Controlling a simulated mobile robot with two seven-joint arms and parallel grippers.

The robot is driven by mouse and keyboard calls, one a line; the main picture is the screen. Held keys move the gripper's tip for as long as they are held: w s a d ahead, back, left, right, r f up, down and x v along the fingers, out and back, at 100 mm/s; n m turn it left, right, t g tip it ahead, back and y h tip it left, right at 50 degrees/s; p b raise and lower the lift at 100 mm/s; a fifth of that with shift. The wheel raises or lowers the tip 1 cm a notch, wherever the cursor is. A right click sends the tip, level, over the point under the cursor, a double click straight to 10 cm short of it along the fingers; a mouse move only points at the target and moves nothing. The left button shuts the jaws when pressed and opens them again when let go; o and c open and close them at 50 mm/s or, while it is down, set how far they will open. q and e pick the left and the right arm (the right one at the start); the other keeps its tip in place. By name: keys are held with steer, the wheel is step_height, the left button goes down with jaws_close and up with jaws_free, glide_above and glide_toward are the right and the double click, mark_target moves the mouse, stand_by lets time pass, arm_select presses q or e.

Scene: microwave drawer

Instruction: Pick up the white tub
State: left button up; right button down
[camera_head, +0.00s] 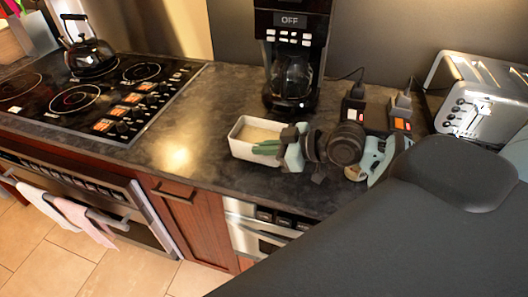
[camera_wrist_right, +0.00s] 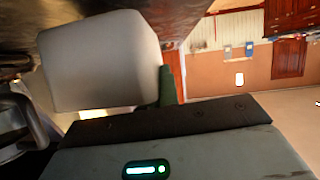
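The white tub (camera_head: 240,147) is a small rectangular container with a pale tan inside. It is on or just above the dark counter in front of the coffee maker. In the right wrist view the tub (camera_wrist_right: 105,65) is large and close. My right gripper (camera_head: 266,147) reaches in from the right, with its green fingers at the tub's right end, overlapping the rim. One green finger shows beside the tub in the wrist view. Whether the fingers press on the tub's wall is not clear. My left gripper is not in view.
A black coffee maker (camera_head: 292,60) stands behind the tub. A silver toaster (camera_head: 475,100) is at the right. A cooktop (camera_head: 105,95) with a black kettle (camera_head: 90,55) is at the left. Counter between cooktop and tub is clear.

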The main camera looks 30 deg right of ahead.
steer(key=shift+r, duration=0.7)
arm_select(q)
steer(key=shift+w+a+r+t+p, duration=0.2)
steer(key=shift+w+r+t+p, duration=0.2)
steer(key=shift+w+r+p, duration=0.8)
arm_select(e)
steer(key=s+d+r, duration=0.1)
steer(key=s, duration=1.5)
steer(key=shift+r, duration=0.3)
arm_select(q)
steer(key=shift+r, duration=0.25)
